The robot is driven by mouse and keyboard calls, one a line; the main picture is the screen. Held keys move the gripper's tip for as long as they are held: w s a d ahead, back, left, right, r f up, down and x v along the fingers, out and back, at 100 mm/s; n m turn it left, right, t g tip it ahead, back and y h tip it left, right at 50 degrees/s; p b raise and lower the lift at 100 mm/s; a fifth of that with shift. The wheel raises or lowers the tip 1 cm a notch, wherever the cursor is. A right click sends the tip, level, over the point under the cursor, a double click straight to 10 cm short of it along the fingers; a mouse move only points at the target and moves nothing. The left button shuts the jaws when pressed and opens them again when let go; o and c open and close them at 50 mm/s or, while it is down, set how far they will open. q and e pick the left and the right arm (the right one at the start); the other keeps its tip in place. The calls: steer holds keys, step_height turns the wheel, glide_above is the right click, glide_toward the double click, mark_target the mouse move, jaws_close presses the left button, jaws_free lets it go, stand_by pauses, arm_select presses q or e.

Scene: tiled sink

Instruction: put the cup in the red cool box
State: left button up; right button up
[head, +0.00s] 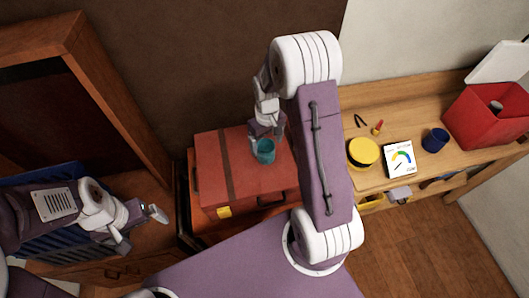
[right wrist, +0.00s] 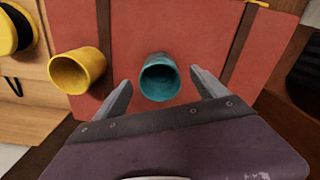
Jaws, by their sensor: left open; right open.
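A teal cup (head: 264,151) stands on the lid of a red chest with dark straps (head: 211,166). The right wrist view shows the cup (right wrist: 159,79) between the spread fingers of my right gripper (right wrist: 160,92). In the head view my right gripper (head: 266,128) is open at the cup; whether the fingers touch it I cannot tell. The red cool box (head: 485,122) stands at the far right with its white lid (head: 499,62) raised and a grey object inside. My left gripper (head: 143,222) is open and empty at the lower left.
A yellow cup (right wrist: 78,72) stands on the chest near the teal one, hidden in the head view. The wooden bench holds a yellow round thing (head: 363,152), a white gauge card (head: 400,159) and a dark blue cup (head: 435,139). A blue crate (head: 60,242) is at left.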

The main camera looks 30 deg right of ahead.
mark_target(266, 151)
steer(key=shift+f, duration=0.3)
steer(key=shift+w+a+f, duration=0.1)
steer(key=shift+w+f, duration=0.05)
steer(key=shift+w, duration=0.15)
step_height(266, 151, down, 5)
steer(key=shift+w+p, duration=0.1)
steer(key=shift+p, duration=0.85)
steer(key=shift+d+f, duration=0.1)
steer(key=shift+d, duration=0.1)
steer(key=shift+a, duration=0.1)
steer(key=c, duration=0.7)
steer(key=shift+w, duration=0.1)
steer(key=c, duration=0.9)
